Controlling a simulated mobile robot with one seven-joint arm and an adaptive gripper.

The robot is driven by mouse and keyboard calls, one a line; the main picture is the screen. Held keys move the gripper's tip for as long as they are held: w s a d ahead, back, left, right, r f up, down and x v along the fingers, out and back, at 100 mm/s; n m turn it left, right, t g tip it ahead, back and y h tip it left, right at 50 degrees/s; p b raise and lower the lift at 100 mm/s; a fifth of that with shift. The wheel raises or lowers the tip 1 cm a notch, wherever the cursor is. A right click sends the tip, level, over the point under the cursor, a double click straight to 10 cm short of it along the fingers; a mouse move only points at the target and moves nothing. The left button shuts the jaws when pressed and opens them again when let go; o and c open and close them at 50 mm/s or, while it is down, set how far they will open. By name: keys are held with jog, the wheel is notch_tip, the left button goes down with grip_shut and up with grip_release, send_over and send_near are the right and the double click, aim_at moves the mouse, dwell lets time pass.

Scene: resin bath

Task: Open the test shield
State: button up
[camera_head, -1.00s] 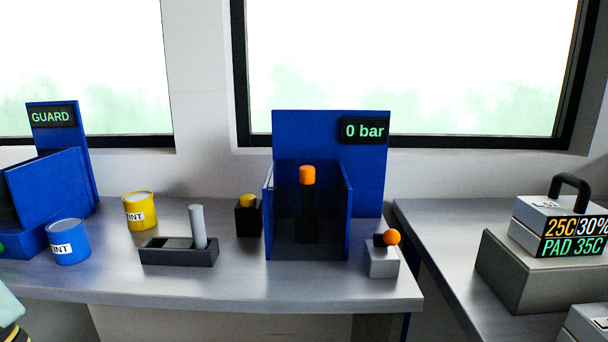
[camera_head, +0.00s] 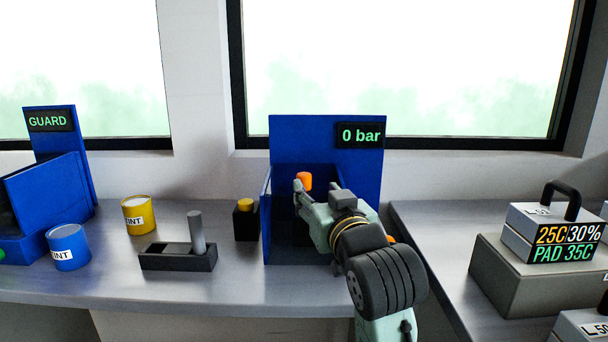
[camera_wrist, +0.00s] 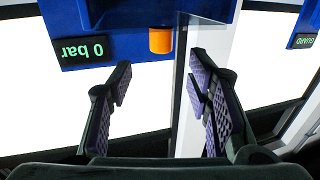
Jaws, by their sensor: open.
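The test station (camera_head: 290,140) is a blue stand with a "0 bar" display (camera_head: 361,135) and blue side walls around a dark bay. A dark, see-through shield (camera_head: 281,240) appears to cover the bay's front; most of it is hidden by my arm. An orange-topped post (camera_head: 304,178) stands in the bay, and its orange top shows in the wrist view (camera_wrist: 160,40). My gripper (camera_head: 312,187) is at the bay's front right, close to the post's top. In the wrist view my gripper (camera_wrist: 158,68) is open and empty, with the orange top beyond the fingertips. Contact with the shield cannot be told.
A black box with a yellow button (camera_head: 245,206) and a lever in a dark base (camera_head: 178,257) stand to the left. Yellow (camera_head: 139,215) and blue (camera_head: 68,247) tins stand farther left. An orange ball knob (camera_head: 391,239) is mostly hidden behind my arm.

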aim_at(306, 179)
jog(key=p+x, duration=0.1)
jog(key=x, duration=0.8)
jog(key=shift+w+a+p, duration=0.15)
jog(key=shift+w+p, duration=0.15)
jog(key=shift+p, duration=0.1)
grip_shut()
